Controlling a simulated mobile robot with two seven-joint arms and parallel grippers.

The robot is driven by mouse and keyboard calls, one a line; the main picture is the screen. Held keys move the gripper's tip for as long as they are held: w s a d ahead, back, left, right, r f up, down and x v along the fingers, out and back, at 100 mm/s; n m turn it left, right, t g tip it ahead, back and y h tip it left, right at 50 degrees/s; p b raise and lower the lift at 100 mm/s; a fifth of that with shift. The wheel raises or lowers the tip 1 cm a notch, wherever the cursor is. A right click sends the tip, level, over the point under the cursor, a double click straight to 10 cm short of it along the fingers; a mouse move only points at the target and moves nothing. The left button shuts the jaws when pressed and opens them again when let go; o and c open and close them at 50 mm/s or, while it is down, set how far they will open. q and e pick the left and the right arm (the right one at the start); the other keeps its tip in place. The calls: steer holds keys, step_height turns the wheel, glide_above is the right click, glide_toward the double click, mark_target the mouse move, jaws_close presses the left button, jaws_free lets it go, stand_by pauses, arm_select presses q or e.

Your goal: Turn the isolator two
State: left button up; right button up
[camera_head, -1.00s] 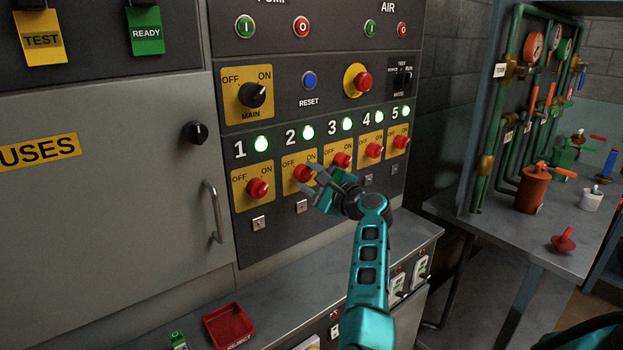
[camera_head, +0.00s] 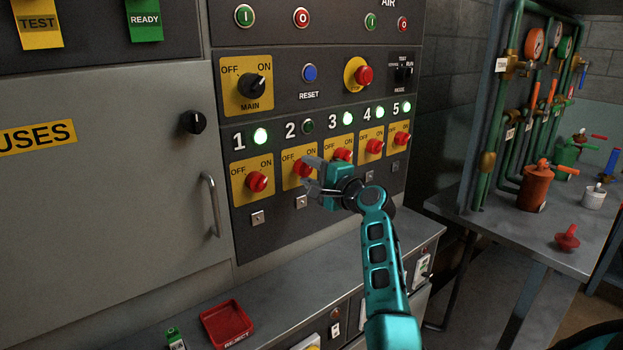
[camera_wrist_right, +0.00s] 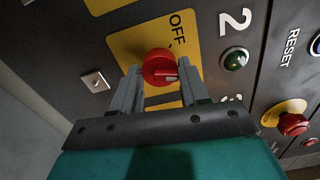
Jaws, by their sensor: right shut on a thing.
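Isolator two is a red knob (camera_head: 301,168) on a yellow OFF/ON plate (camera_head: 289,184) under the number 2. My right gripper (camera_head: 312,173) is at this knob, partly covering it and the plate. In the right wrist view the red knob (camera_wrist_right: 160,66) sits between the two grey fingers of the right gripper (camera_wrist_right: 160,78), which are shut on it. A pale mark shows on the knob; the ON word is hidden there. The lamp (camera_head: 308,126) above isolator two is dark. My left gripper is not in view.
Isolator one (camera_head: 257,181) is close on the left, isolator three (camera_head: 343,155) close on the right. Lamps one, three, four and five are lit green. A grey ledge with a red reject tray (camera_head: 226,324) lies below. A pipe rack and side table stand at right.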

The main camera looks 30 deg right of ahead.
steer(key=n, duration=0.1)
steer(key=n+b, duration=0.1)
steer(key=n, duration=0.1)
steer(key=n+b, duration=0.1)
steer(key=shift+f+n, duration=0.3)
steer(key=n+b, duration=0.1)
steer(key=n, duration=0.2)
steer(key=shift+n, duration=0.4)
steer(key=shift+n+b, duration=0.5)
steer(key=shift+n, duration=0.2)
steer(key=shift+r+n+b, duration=0.1)
steer(key=shift+n+b, duration=0.2)
steer(key=shift+n, duration=1)
steer(key=o, duration=1)
steer(key=shift+r, duration=0.1)
steer(key=shift+o, duration=0.2)
steer(key=shift+s, duration=0.1)
steer(key=s+d, duration=0.1)
steer(key=s, duration=1.1)
steer(key=shift+s, duration=0.35)
